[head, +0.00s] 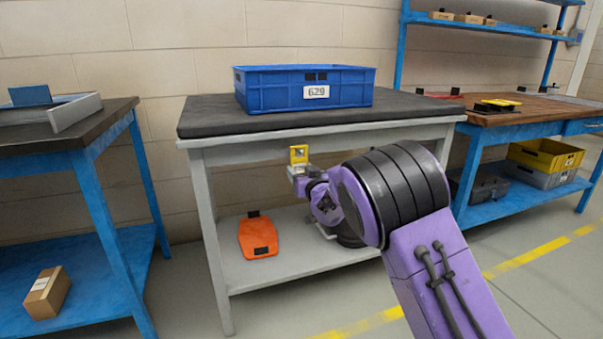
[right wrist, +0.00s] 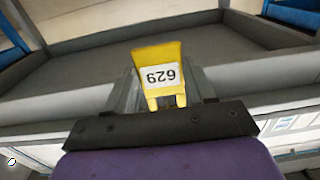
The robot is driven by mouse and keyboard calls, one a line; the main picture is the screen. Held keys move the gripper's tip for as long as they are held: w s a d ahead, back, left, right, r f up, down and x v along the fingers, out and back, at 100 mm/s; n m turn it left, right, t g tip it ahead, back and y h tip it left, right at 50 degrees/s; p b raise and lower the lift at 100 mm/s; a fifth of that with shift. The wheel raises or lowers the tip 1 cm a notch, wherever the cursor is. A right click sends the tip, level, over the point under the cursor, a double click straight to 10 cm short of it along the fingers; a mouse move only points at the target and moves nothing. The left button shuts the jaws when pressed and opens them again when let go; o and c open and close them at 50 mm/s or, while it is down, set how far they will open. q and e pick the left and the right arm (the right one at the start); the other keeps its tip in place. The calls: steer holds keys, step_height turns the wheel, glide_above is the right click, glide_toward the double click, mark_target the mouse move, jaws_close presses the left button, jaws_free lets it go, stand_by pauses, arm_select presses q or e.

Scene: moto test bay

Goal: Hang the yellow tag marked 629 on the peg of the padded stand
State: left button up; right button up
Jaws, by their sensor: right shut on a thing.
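The yellow tag (head: 299,152) is held up at the tip of my right gripper (head: 298,170), in front of the grey stand with the dark padded top (head: 215,120). It is below the level of that top. In the right wrist view the tag (right wrist: 158,58) shows a white label reading 629 upside down. The grey fingers of my right gripper (right wrist: 160,98) are on either side of its lower part, shut on it. I cannot make out a peg on the stand; my right arm hides part of its front. My left gripper is not in view.
A blue crate (head: 280,96) labelled 629 stands on the padded top. An orange object (head: 258,240) lies on the stand's lower shelf (head: 290,262). Blue-legged benches stand at left and right. A box (head: 46,293) is on the left bench's lower shelf.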

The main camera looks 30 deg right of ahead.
steer(key=o, duration=1.1)
steer(key=shift+s, duration=0.1)
steer(key=p+v, duration=0.2)
steer(key=v, duration=0.8)
steer(key=shift+s, duration=0.15)
